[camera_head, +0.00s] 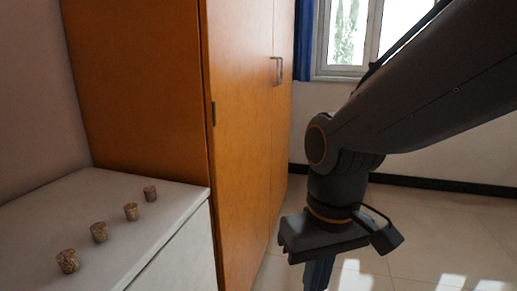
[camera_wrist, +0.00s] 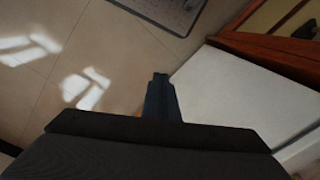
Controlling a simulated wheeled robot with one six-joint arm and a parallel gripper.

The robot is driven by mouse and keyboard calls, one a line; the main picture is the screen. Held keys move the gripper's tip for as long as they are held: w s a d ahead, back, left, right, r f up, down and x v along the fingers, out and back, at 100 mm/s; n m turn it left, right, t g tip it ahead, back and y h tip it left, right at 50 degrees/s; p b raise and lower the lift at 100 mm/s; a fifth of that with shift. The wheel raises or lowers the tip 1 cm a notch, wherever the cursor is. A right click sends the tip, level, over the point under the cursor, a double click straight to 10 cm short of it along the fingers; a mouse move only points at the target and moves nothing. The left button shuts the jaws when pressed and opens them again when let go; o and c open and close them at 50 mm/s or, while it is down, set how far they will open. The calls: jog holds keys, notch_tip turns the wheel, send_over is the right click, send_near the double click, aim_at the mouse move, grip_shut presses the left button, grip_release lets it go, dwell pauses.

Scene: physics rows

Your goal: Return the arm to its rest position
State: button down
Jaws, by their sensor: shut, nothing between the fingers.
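My arm (camera_head: 430,85) reaches in from the upper right of the head view and bends down at the wrist. My gripper (camera_head: 318,275) hangs below it, pointing down over the floor, with its fingers cut off by the bottom edge. In the wrist view my gripper (camera_wrist: 160,82) shows its fingers together, with nothing between them. It is apart from the white cabinet and the wooden cupboard.
Several corks (camera_head: 99,232) stand in a row on the white cabinet (camera_head: 172,205) at left. A tall orange-brown wooden cupboard (camera_head: 240,120) stands behind it. A window (camera_head: 350,35) is at the back. Tiled floor (camera_head: 440,225) is open at right. A grey mat (camera_wrist: 165,12) lies on the floor.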

jog(key=d+r+m+p, duration=0.3)
jog(key=d+r+p, duration=0.7)
jog(key=p, duration=1.1)
notch_tip(320, 180, up, 3)
jog(key=shift+d+f+m+h, duration=0.2)
jog(key=shift+m+h, duration=0.1)
